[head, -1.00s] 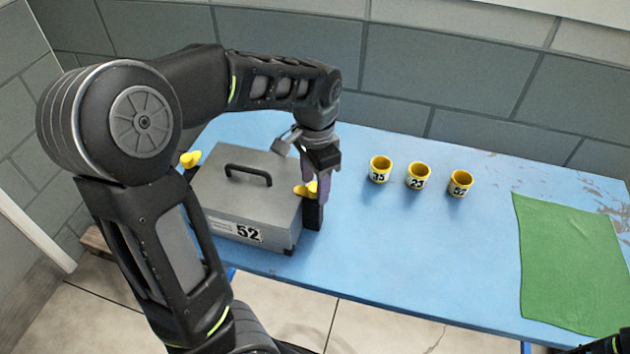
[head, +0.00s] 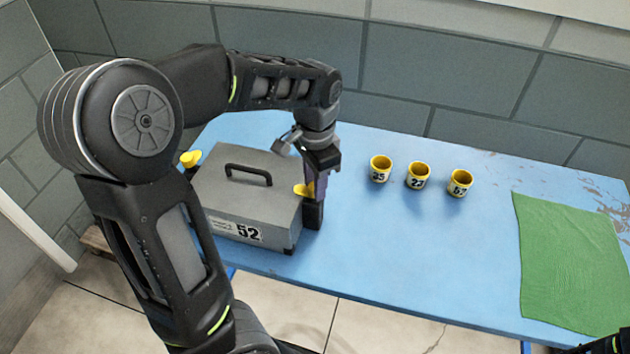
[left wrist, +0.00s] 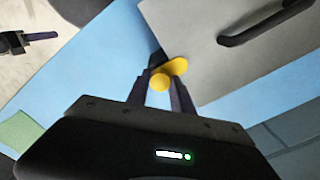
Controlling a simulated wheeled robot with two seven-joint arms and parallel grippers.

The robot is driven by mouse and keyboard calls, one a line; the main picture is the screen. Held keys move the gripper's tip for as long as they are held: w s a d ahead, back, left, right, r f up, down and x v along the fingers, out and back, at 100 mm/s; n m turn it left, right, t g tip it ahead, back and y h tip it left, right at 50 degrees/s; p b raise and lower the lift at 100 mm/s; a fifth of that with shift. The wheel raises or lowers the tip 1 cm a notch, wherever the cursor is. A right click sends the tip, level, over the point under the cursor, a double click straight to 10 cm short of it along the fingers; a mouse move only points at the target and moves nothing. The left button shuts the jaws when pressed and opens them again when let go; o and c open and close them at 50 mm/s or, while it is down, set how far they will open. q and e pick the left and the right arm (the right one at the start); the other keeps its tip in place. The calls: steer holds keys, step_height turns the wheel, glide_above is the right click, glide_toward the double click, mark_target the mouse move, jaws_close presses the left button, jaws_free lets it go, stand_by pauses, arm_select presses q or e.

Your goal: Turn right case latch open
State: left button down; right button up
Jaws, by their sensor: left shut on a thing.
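The grey case (head: 225,205), labelled 52, stands closed on the blue table, with a black handle (head: 248,172) on its lid. Its yellow right latch (head: 303,190) is at the lid's right side. My left gripper (head: 313,188) reaches down there and is shut on this latch. In the left wrist view the yellow latch (left wrist: 177,66) shows between the fingertips of the left gripper (left wrist: 160,84). The yellow left latch (head: 190,158) is at the other side, partly behind my arm. My right gripper (left wrist: 38,37) shows at the left wrist view's edge; its jaw opening is unclear.
Three yellow cups (head: 380,169) (head: 418,175) (head: 460,183) with number labels stand in a row right of the case. A green cloth (head: 570,262) lies at the right of the blue table (head: 400,255). A block wall stands behind.

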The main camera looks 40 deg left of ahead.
arm_select(q)
steer(key=shift+n, duration=0.4)
steer(key=n, duration=0.3)
steer(key=shift+p, duration=0.3)
steer(key=n, duration=0.9)
steer(key=shift+n, duration=0.3)
steer(key=n, duration=0.4)
steer(key=shift+n, duration=0.3)
steer(key=c, duration=1.1)
jaws_free()
